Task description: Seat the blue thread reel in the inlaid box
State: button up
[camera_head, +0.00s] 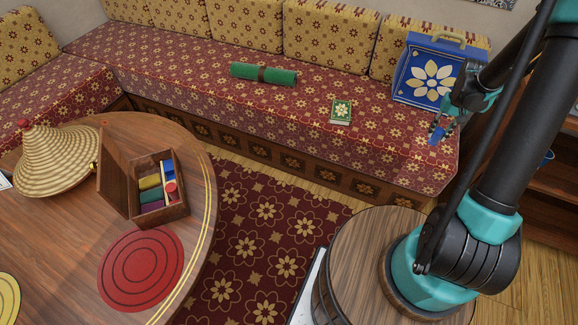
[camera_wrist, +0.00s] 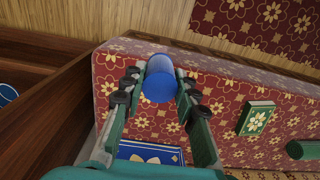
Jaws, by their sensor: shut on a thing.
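My gripper (camera_head: 444,124) is shut on the blue thread reel (camera_wrist: 159,79), which it holds between its two fingertips. The reel also shows small in the head view (camera_head: 436,135), above the right end of the red bench. In the wrist view my gripper (camera_wrist: 160,78) has a finger on each side of the reel. The inlaid wooden box (camera_head: 178,209) stands on the round table far to the left, with its lid (camera_head: 113,176) open. Its inside shows yellow, blue, green and purple patches and a red round thing (camera_head: 170,188).
A blue flowered bag (camera_head: 405,88) stands on the bench (camera_head: 330,144) close to my gripper. A green book (camera_head: 341,111) and green roll (camera_head: 263,74) lie there too. A woven conical cover (camera_head: 57,160) stands beside the box. A barrel-like stand (camera_head: 355,235) is in front.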

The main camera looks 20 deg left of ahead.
aim_at(151, 207)
jog(key=l+u, duration=0.15)
jog(key=u, duration=0.2)
jog(key=k+l+u, duration=0.1)
jog(key=u, duration=0.25)
jog(key=k+l+u, duration=0.1)
jog(key=u, duration=0.2)
